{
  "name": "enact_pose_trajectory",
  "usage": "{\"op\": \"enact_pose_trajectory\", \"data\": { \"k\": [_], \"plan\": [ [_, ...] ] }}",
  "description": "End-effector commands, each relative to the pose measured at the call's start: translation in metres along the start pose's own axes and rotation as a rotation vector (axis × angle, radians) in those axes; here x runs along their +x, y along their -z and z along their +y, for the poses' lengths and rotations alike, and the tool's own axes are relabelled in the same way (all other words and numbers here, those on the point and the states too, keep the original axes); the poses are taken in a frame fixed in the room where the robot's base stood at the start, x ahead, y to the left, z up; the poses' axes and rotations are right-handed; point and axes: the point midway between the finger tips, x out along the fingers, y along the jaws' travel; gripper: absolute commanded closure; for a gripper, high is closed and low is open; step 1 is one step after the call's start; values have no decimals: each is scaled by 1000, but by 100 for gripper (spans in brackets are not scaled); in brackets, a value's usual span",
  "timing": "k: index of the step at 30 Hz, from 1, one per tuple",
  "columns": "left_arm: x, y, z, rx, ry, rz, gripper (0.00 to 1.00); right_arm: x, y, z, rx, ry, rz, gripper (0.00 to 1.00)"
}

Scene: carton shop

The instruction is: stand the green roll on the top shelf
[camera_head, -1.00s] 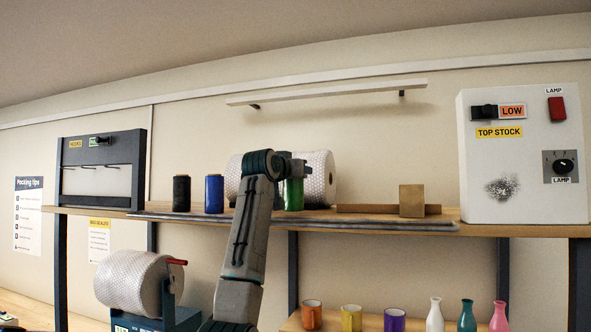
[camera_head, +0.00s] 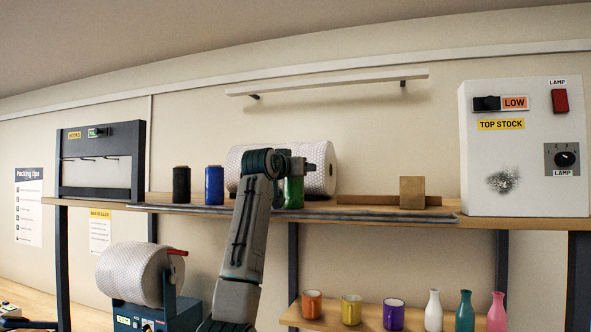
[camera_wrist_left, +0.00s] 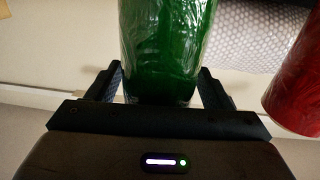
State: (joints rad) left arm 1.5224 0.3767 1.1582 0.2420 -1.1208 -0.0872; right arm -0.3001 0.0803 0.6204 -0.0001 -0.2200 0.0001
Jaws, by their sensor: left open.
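The green roll (camera_head: 294,191) stands upright on the top shelf (camera_head: 390,214), in front of the big bubble-wrap roll. My left gripper (camera_head: 292,168) is at its upper part, seen partly from behind. In the left wrist view the green roll (camera_wrist_left: 165,45) fills the space between the two open fingers (camera_wrist_left: 160,88), with a finger on each side. Whether the fingers touch it, I cannot tell. A red roll (camera_wrist_left: 296,88) shows at the right of the left wrist view; I do not see it in the head view. My right gripper is out of view.
A black roll (camera_head: 181,184) and a blue roll (camera_head: 214,188) stand left of my arm. The bubble-wrap roll (camera_head: 318,165) lies behind. A cardboard box (camera_head: 412,192) and a white TOP STOCK cabinet (camera_head: 525,150) are to the right. Mugs and vases stand on the lower shelf (camera_head: 350,322).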

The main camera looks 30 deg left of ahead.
Motion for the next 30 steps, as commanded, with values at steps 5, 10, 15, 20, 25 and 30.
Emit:
{"op": "enact_pose_trajectory", "data": {
  "k": [5, 10, 15, 20, 25, 30],
  "plan": [
    [-9, -1, 0, 0, 0, 2, 26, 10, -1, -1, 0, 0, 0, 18],
    [-38, -3, 0, 1, 0, 5, 26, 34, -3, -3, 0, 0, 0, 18],
    [-71, -3, 0, 1, 0, 5, 26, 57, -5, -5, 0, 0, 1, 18],
    [-98, -1, 0, 0, 0, 4, 26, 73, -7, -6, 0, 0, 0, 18],
    [-115, 1, 0, 0, 0, 1, 26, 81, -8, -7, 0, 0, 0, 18],
    [-120, 3, 0, 0, 0, 1, 26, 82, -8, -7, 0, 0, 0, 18]
  ]
}}
